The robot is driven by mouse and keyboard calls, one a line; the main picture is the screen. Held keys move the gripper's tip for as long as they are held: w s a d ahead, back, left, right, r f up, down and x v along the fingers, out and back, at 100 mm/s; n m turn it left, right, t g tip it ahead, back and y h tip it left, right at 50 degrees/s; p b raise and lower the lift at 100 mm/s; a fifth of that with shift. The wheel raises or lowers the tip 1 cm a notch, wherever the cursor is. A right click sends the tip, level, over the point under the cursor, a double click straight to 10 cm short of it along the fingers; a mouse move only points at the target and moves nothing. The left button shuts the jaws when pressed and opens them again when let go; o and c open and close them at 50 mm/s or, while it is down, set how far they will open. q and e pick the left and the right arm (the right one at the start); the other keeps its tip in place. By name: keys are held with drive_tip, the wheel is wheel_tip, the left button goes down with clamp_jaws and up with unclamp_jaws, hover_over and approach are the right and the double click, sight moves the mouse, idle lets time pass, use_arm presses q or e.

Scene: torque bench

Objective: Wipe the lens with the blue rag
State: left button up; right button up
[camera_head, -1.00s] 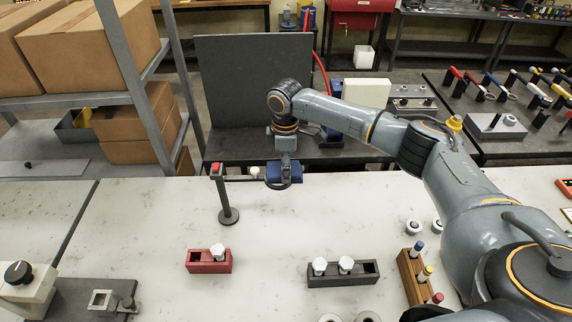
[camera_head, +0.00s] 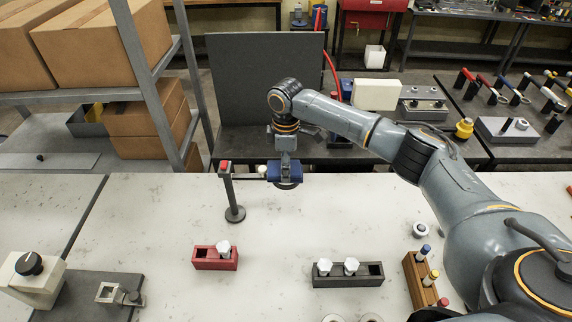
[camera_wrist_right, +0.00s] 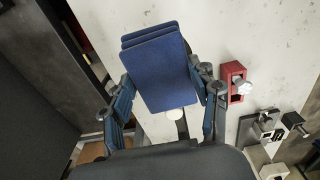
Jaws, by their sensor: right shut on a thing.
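My right gripper (camera_head: 285,170) is shut on the blue rag (camera_wrist_right: 158,68), a folded block between its fingers in the right wrist view. The rag (camera_head: 272,173) is held in the air above the far edge of the pale bench. A dark stand (camera_head: 230,190) with a red top has a thin arm reaching right towards the rag. A small white round piece, likely the lens (camera_wrist_right: 182,114), shows partly past the rag's edge. In the head view it is mostly hidden beside the rag, and I cannot tell whether they touch. My left gripper is out of view.
A red block (camera_head: 207,259) and a dark block (camera_head: 333,281) with white-topped pieces stand on the bench. A wooden rack (camera_head: 416,280) is near my right arm. A grey shelf with boxes (camera_head: 140,50) is at left. A dark upright panel (camera_head: 262,90) stands behind the gripper.

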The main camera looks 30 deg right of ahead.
drive_tip(key=shift+s+d+r, duration=0.1)
drive_tip(key=shift+s+d, duration=0.15)
drive_tip(key=shift+d, duration=0.25)
drive_tip(key=shift+s+d, duration=0.25)
drive_tip(key=shift+d, duration=0.2)
drive_tip(key=shift+r, duration=0.1)
drive_tip(key=shift+r, duration=2.9)
drive_tip(key=shift+r, duration=1.5)
drive_tip(key=shift+f, duration=0.15)
drive_tip(key=shift+f+b, duration=0.4)
drive_tip(key=shift+f, duration=3.1)
drive_tip(key=shift+f, duration=1)
